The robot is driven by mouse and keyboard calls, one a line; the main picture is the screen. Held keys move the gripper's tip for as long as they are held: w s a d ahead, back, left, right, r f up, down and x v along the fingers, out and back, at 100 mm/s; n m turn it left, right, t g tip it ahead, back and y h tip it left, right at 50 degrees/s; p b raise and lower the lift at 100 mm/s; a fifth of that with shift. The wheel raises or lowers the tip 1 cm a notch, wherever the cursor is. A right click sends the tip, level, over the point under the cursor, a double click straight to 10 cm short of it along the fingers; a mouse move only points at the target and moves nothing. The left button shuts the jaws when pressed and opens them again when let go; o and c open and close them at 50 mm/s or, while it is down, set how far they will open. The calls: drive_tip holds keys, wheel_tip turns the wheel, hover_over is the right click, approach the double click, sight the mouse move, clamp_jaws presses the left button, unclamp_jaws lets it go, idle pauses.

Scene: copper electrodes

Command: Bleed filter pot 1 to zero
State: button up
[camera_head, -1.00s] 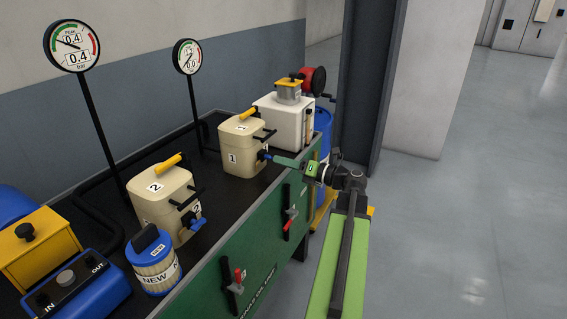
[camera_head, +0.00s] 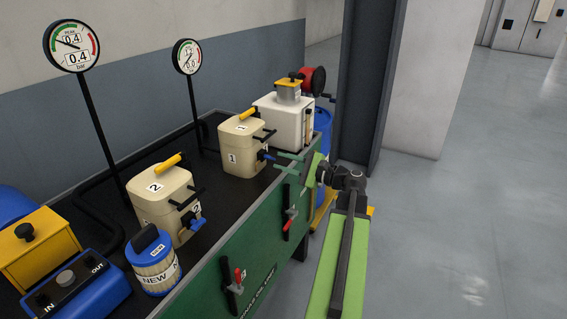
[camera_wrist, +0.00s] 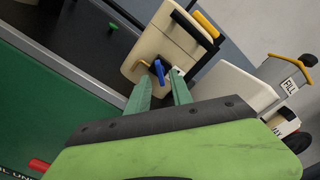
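Filter pot 1 (camera_head: 238,158) is a beige pot with a yellow top handle, standing toward the far end of the dark bench. Its small blue bleed handle (camera_head: 265,156) sticks out on the side facing my gripper. My gripper (camera_head: 279,160) has two green fingers, spread apart, with their tips close to the blue handle. In the wrist view, the blue handle (camera_wrist: 159,72) shows just beyond the open fingertips (camera_wrist: 160,77); I cannot tell whether they touch it. The gauge behind pot 1 (camera_head: 187,57) seems to read 0.0 on its lower display.
Filter pot 2 (camera_head: 158,205) stands nearer, with a blue handle. Its gauge (camera_head: 71,47) shows 0.4. A blue-capped new filter (camera_head: 153,265) stands beside it. A white tank (camera_head: 287,122) is beyond pot 1. Red handles are on the green bench front (camera_head: 262,255). Floor at right is clear.

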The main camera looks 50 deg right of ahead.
drive_tip(key=shift+v, duration=3.05)
drive_tip(key=shift+n, duration=0.4)
drive_tip(key=shift+x, duration=4.15)
drive_tip(key=shift+c, duration=0.4)
clamp_jaws()
drive_tip(key=shift+o, duration=0.7)
unclamp_jaws()
drive_tip(key=shift+n, duration=0.3)
